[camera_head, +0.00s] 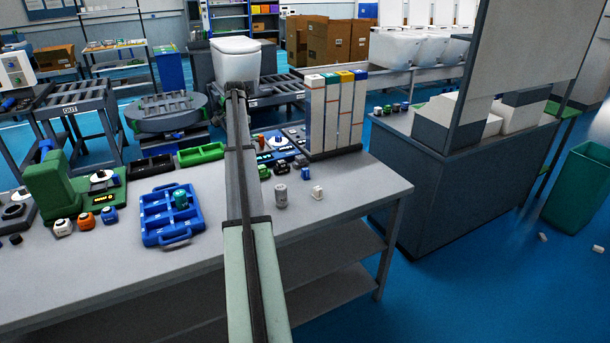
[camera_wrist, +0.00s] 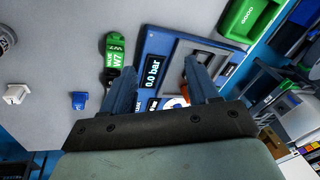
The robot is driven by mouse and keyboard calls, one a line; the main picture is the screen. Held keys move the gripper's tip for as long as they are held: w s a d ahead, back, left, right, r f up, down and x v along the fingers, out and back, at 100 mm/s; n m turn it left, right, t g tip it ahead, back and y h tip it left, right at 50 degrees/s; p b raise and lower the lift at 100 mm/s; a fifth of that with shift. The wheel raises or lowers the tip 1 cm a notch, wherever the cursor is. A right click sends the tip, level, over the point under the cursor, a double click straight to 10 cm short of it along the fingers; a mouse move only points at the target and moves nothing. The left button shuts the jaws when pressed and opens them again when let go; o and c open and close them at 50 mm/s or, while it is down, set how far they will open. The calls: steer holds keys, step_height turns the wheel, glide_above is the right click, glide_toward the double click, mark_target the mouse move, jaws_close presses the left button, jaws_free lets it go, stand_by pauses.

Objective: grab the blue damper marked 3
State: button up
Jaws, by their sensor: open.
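A small blue part (camera_head: 109,215) stands on the table beside an orange part (camera_head: 87,221) and a white part (camera_head: 62,227), in front of the green machine, in the head view. A small blue piece (camera_wrist: 79,100) lies on the table in the wrist view, left of my gripper (camera_wrist: 163,82). I cannot read a 3 on either, nor tell whether they are the same thing. My gripper is open, its two blue fingers apart with nothing held. The fingers point over a blue device with a display (camera_wrist: 160,70). My gripper's tips cannot be made out in the head view.
A green part marked W7 (camera_wrist: 115,55) and a white piece (camera_wrist: 16,94) are left of the fingers. A blue divided tray (camera_head: 155,238), a green machine (camera_head: 55,190) and a rack of tall boxes (camera_head: 333,115) stand on the table (camera_head: 350,185). Its front strip is mostly clear.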

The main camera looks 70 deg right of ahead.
steer(key=s+d+f+m+g+y, duration=0.1)
steer(key=s+d+m, duration=0.25)
steer(key=s, duration=0.95)
steer(key=s+d+f+m+g+y, duration=0.1)
steer(key=s+d+m, duration=0.25)
steer(key=s, duration=0.85)
glide_above(304, 169)
steer(key=shift+n, duration=0.4)
steer(key=f, duration=0.7)
steer(key=shift+s+f, duration=0.35)
steer(key=shift+f, duration=0.05)
steer(key=shift+w+a+f, duration=0.1)
steer(key=shift+w+f, duration=0.05)
steer(key=shift+f, duration=1.2)
steer(key=shift+w+f, duration=0.1)
steer(key=shift+f, duration=1.25)
steer(key=c, duration=1)
steer(key=shift+r, duration=0.15)
steer(key=shift+c, duration=0.2)
